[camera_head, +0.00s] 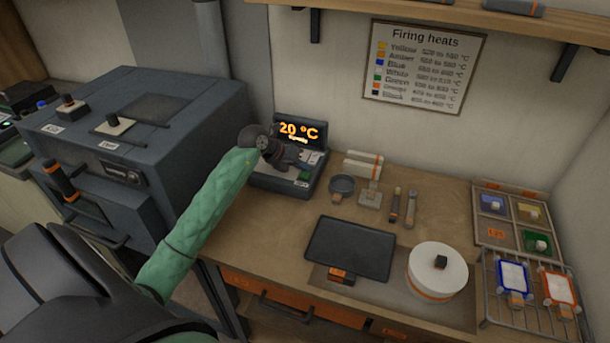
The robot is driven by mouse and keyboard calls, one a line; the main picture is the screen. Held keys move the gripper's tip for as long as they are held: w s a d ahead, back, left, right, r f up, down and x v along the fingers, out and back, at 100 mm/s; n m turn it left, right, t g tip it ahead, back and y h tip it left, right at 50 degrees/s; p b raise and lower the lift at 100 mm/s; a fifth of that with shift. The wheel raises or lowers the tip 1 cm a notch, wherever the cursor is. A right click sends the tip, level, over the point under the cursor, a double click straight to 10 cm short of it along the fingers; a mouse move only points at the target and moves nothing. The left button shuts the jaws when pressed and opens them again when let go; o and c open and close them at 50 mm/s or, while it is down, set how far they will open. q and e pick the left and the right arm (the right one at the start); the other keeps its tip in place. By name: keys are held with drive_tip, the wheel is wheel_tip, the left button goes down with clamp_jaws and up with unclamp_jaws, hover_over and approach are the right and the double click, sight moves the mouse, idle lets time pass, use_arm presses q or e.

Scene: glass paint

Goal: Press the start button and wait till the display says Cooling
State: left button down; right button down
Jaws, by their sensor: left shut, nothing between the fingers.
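A dark control unit (262,181) stands on the wooden bench against the back wall. Its display (300,129) reads "20 °C" in orange, with a smaller word below that is too small to read surely. A green button (304,177) shows on the front right of the unit. My left gripper (290,158) is shut and empty, over the unit in front of the display. It hides part of the unit's panel; I cannot tell whether it touches anything. My right gripper is not in view.
A large dark kiln (185,130) stands left of the unit. A "Firing heats" chart (424,68) hangs on the wall.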

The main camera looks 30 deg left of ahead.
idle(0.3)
use_arm(q)
drive_tip(key=shift+f, duration=0.15)
drive_tip(key=shift+f+b, duration=0.25)
drive_tip(key=shift+b, duration=0.15)
idle(0.5)
